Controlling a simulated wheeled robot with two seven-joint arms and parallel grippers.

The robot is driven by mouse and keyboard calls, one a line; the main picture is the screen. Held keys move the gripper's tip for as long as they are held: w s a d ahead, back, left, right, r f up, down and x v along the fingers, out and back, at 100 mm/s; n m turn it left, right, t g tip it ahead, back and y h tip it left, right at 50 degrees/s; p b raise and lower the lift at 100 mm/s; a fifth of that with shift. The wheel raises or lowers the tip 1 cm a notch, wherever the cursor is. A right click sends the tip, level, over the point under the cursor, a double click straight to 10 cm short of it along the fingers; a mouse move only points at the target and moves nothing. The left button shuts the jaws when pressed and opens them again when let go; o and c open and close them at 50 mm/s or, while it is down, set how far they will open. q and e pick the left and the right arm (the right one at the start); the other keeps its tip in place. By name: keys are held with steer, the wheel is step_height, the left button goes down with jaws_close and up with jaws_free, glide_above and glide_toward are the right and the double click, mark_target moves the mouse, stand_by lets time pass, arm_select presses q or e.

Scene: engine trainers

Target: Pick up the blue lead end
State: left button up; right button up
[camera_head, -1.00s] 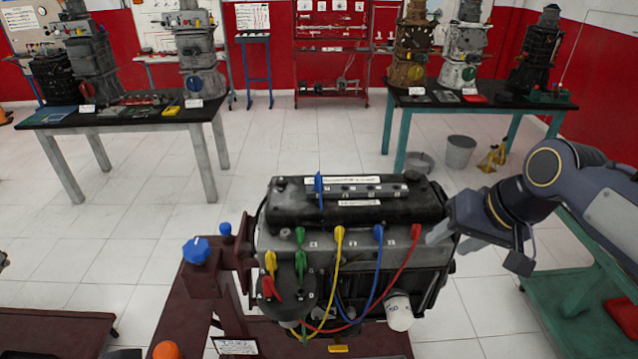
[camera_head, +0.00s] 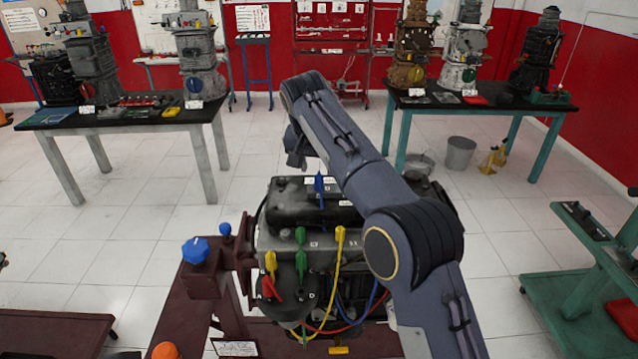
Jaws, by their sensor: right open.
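A blue lead end (camera_head: 319,188) stands upright on top of the dark engine (camera_head: 290,200). A blue lead (camera_head: 368,300) runs low on the engine's front, and my right arm hides its upper part. My right gripper (camera_head: 297,160) is beyond and a little left of the upright blue lead end, apart from it in the picture. It is open, seen small, and nothing shows between its fingers. My left gripper is not in view.
Yellow (camera_head: 340,236), green (camera_head: 300,236) and red (camera_head: 270,287) lead ends sit on the engine's front. A dark red stand with a blue knob (camera_head: 195,250) is at left. Tables (camera_head: 150,116) with engine trainers stand behind.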

mark_target(318, 176)
steer(key=x, duration=0.6)
steer(key=shift+p, duration=0.35)
jaws_close()
